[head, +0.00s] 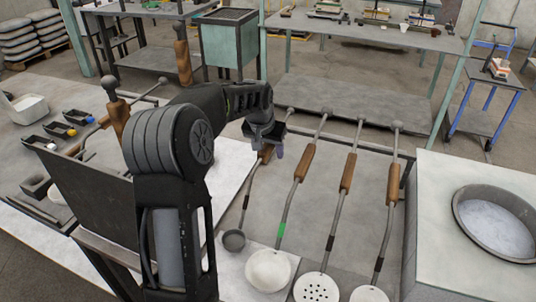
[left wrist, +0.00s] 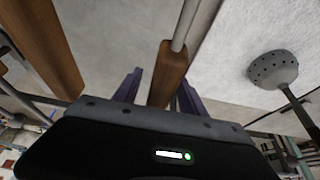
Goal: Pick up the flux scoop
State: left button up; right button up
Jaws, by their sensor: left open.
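A small dark scoop (head: 234,240), which I take for the flux scoop, is the leftmost of several long-handled tools in a row in the head view. Its shaft rises to a brown wooden handle (head: 266,154), partly hidden by my gripper. My left gripper (head: 266,146) is at this handle. In the left wrist view a brown wooden handle (left wrist: 170,72) with a grey shaft lies between the open purple fingers of my left gripper (left wrist: 160,80). Whether the fingers touch it I cannot tell. My right gripper is not in view.
To the right are a ladle with a green band (head: 268,270), a perforated skimmer (head: 316,288) and another tool (head: 369,294). A grey pan (head: 497,220) sits on a pale block at far right. A dark upright panel (head: 85,200) stands left of my arm.

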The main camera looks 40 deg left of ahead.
pick_arm(q)
jog(key=shift+c, duration=0.3)
grip_shut()
dwell(0.6)
jog(key=shift+r, duration=0.1)
dwell(0.8)
